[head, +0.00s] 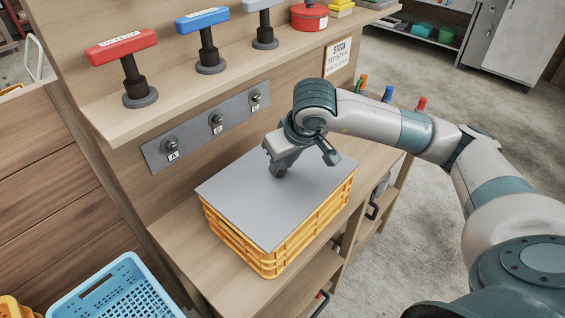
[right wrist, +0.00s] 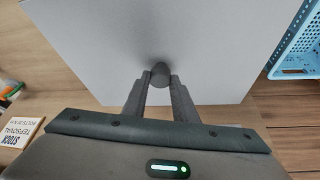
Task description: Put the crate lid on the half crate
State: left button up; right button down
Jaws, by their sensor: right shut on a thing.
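A flat grey crate lid (head: 245,205) lies over the top of the yellow half crate (head: 290,245) on the wooden bench. The lid looks level and covers the crate's opening; whether it touches the rim all round I cannot tell. My right gripper (head: 278,172) is above the lid, shut on its dark knob. In the right wrist view the two fingers (right wrist: 160,82) close on the round knob (right wrist: 160,72), with the grey lid (right wrist: 170,30) spread beyond them. My left gripper is not in view.
A light blue crate (head: 120,290) stands at the lower left, below the bench. A shelf (head: 190,88) with red, blue and grey T-handles runs above the bench. A panel (head: 205,130) with labelled knobs is behind the crate. Bare bench (head: 185,245) lies left of the crate.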

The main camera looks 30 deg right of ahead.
jog(key=shift+f+b, duration=0.1)
jog(key=shift+b, duration=0.3)
dwell(0.4)
jog(key=c, duration=1.4)
grip_release()
jog(key=shift+o, duration=0.2)
jog(key=shift+s+r, duration=0.25)
jog(key=shift+r, duration=0.35)
jog(key=b+v, duration=0.4)
jog(key=v, duration=1.2)
jog(key=shift+r, duration=0.1)
